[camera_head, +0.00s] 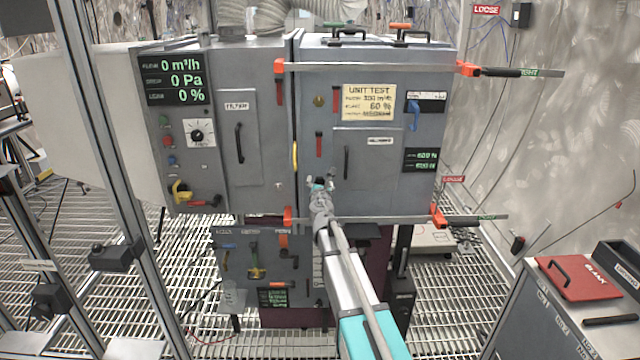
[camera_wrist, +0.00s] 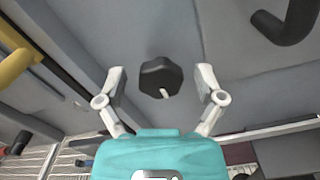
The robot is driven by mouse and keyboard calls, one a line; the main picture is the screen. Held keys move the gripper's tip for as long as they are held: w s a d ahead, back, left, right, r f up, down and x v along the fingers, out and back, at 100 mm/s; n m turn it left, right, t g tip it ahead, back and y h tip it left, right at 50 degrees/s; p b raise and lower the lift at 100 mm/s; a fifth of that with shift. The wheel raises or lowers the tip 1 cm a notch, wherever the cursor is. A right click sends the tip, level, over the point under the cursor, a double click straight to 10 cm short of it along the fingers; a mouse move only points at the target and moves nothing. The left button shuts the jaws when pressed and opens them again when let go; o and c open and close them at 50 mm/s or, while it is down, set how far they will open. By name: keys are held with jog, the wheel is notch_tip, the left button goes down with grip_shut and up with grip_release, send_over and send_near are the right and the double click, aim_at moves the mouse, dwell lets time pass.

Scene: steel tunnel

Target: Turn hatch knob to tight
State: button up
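The hatch knob, a dark faceted knob (camera_wrist: 160,74) with a white mark on its lower edge, is on the grey panel in the wrist view. My gripper (camera_wrist: 161,88) is open, with one pale finger on each side of the knob. Gaps show between the fingers and the knob, so I see no contact. In the head view my gripper (camera_head: 321,184) is at the lower left of the right cabinet door (camera_head: 375,170). There the knob is largely hidden and too small to make out.
A black bar handle (camera_wrist: 288,22) is at the upper right of the wrist view and a yellow handle (camera_wrist: 14,66) at the left. Red-ended clamp bars (camera_head: 370,67) cross the cabinet front. A metal post (camera_head: 90,170) stands at left, a bench (camera_head: 560,310) at right.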

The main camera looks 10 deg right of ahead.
jog(key=c, duration=1)
